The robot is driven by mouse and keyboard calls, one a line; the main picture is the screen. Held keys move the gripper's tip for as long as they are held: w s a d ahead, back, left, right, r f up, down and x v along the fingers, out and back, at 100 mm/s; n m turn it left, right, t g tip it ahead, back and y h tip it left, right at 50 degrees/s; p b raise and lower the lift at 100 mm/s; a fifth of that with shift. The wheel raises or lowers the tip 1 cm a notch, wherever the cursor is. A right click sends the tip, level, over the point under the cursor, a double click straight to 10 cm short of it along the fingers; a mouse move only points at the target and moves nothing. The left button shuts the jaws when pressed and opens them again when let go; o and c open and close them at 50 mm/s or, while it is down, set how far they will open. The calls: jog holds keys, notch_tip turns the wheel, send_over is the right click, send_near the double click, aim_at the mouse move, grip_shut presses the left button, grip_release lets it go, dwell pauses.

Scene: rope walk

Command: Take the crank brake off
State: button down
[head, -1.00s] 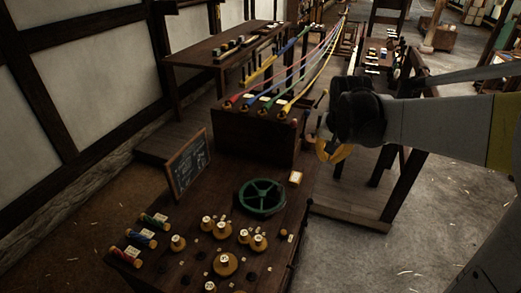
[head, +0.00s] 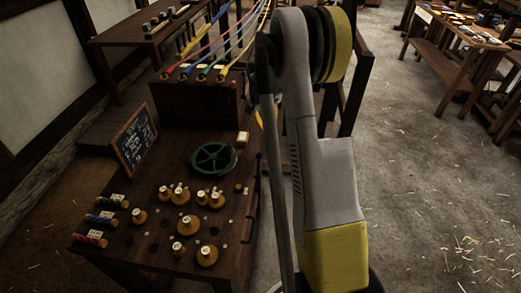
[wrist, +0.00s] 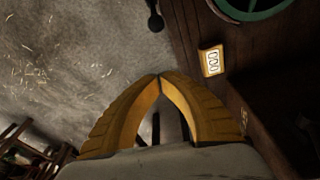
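My gripper (wrist: 159,77) shows in the wrist view with its two yellow fingertips meeting and nothing between them. In the head view it is mostly hidden behind my arm. A dark rod with a rounded knob (wrist: 155,22) hangs beside the bench edge at the top of the wrist view, apart from the fingertips. I cannot tell whether it is the crank or its brake. A green spoked wheel (head: 214,158) lies on the dark bench (head: 150,228); its rim also shows in the wrist view (wrist: 250,14).
A small yellow-framed counter plate (wrist: 211,61) is at the bench edge. Several brass weights (head: 184,197), colored spools (head: 101,218) and a chalkboard (head: 136,138) are on the bench. Colored strands (head: 222,50) run from a block behind.

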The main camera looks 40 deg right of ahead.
jog(key=shift+f, duration=0.1)
notch_tip(320, 180, down, 9)
jog(key=s+a+b, duration=0.1)
jog(key=a+b, duration=0.1)
jog(key=b, duration=0.3)
jog(key=shift+s, duration=0.2)
dwell(0.4)
jog(key=shift+s+a+r+t+h, duration=0.25)
jog(key=shift+r+t+h, duration=0.05)
jog(key=shift+h, duration=0.1)
